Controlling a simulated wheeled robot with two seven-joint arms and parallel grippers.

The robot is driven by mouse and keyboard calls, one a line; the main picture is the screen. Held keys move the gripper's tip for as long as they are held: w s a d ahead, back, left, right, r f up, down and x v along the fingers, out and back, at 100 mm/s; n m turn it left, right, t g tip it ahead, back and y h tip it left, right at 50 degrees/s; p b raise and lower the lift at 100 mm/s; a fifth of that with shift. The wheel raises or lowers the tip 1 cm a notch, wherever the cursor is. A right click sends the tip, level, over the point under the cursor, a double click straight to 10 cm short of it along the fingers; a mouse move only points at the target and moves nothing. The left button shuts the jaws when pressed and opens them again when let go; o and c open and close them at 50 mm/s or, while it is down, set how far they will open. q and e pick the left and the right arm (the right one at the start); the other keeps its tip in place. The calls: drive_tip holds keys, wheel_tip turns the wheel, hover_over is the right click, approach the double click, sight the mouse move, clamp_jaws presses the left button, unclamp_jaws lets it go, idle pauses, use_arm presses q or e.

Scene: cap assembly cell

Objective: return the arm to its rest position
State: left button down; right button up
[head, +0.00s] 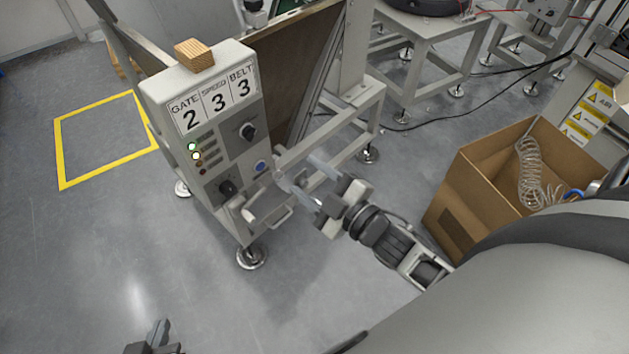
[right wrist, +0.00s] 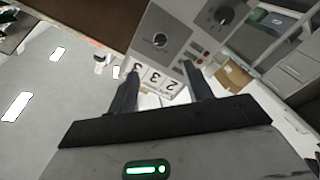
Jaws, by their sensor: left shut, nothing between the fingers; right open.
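My right gripper (head: 299,174) reaches in from the right in the head view. It is open and empty, in front of the lower right part of a grey control box (head: 222,122); I cannot tell whether it touches the box. In the right wrist view the two dark fingers of the right gripper (right wrist: 160,82) stand apart, with the control box (right wrist: 188,30) beyond them. My left gripper (head: 157,335) shows only partly at the bottom edge of the head view, over the floor. It is shut and empty, well away from the box.
The control box has dark knobs, small lights, a blue button and a panel reading 2, 3, 3. A wooden block (head: 193,54) sits on top. A cardboard box (head: 490,185) with a coiled hose stands at the right. The floor at the lower left is clear.

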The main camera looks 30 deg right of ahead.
drive_tip(key=shift+s+d, duration=0.1)
drive_tip(key=shift+s, duration=0.35)
drive_tip(key=s+a+f+m+g+h, duration=0.1)
drive_tip(key=s+a+f+m+g, duration=0.5)
drive_tip(key=s+m, duration=0.3)
drive_tip(key=shift+f+g+h, duration=0.4)
drive_tip(key=shift+f+g, duration=0.1)
drive_tip(key=shift+a, duration=0.1)
idle(6.0)
